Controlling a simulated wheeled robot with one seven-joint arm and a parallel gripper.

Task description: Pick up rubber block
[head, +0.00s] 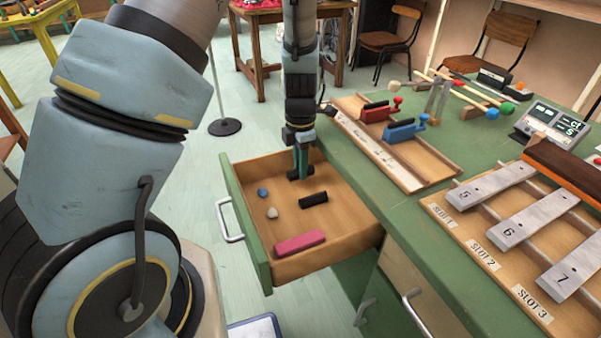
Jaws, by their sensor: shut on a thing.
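My gripper (300,173) points straight down at the back part of the open drawer (229,206). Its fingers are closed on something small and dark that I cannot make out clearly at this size. A black block (313,200) lies on the drawer floor just in front of the fingertips, with a small gap between them in the picture. It looks like rubber, but I cannot be sure it is the rubber block. A pinkish-red bar (299,243) lies near the drawer's front corner. Whether the fingertips touch the drawer floor is unclear.
A blue ball (262,192) and a pale stone (272,213) lie in the drawer. Drawer walls surround the gripper.

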